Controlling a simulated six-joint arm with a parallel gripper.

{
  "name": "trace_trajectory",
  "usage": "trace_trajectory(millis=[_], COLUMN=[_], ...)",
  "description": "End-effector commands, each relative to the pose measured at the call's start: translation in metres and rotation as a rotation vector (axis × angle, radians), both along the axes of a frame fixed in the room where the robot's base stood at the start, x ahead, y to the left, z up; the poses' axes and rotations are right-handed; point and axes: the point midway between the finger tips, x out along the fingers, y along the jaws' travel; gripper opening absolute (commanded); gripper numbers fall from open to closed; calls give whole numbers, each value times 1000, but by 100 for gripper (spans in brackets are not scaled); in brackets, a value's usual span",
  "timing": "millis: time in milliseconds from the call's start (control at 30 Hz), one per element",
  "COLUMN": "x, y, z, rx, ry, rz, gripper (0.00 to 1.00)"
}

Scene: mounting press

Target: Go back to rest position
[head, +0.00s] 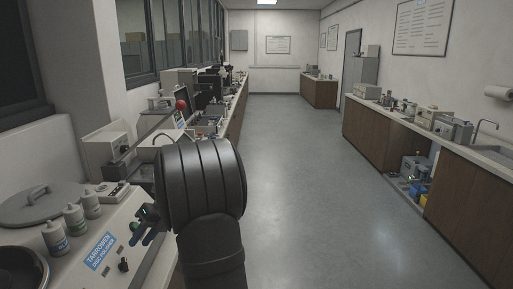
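My dark arm (203,185) rises in the near middle, its thick ribbed link covering part of the left bench. No held object can be made out.
The white disc polisher (72,268) with several grey bottles (76,218) stands close at the left. A red-balled lever (181,104) rises behind it. The floor (300,190) is clear; a sink counter (460,147) lines the right.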

Motion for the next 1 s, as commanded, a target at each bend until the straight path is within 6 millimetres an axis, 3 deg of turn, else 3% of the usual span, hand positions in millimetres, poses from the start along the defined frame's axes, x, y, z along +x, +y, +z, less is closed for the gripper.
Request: trace_trajectory(millis=[400,1000], x=[-22,-28], y=[49,49], z=[-61,-56], rx=[-1,-1], ry=[-13,-536], rz=[11,392], gripper=[32,32])
